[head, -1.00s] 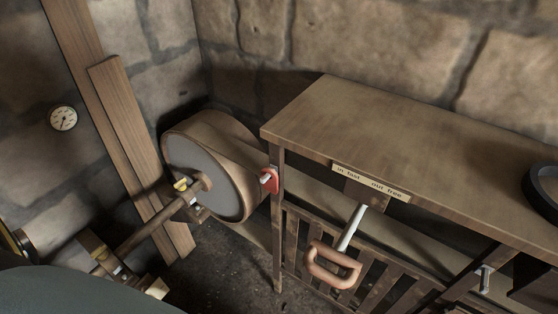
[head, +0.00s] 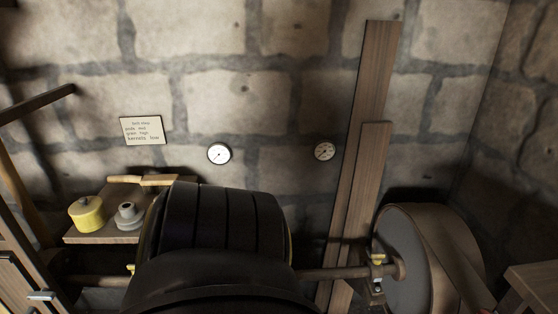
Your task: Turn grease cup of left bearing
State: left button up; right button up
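A small yellow piece (head: 131,268), which looks like the grease cup of the left bearing, shows above the left part of the shaft (head: 95,281). The bearing under it is mostly hidden by the dark rounded shape in front. Another yellow cup (head: 378,258) sits on the right bearing (head: 377,285), beside the large pulley (head: 405,262). Neither of my grippers is in view.
A dark ribbed drum (head: 222,215) fills the lower middle. A wooden shelf (head: 90,237) at left holds a yellow lidded pot (head: 87,213) and a grey stepped piece (head: 129,214). Two gauges (head: 219,153) and a sign (head: 143,130) hang on the stone wall.

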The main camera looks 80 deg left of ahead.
aim_at(131, 267)
jog(key=u, duration=3.3)
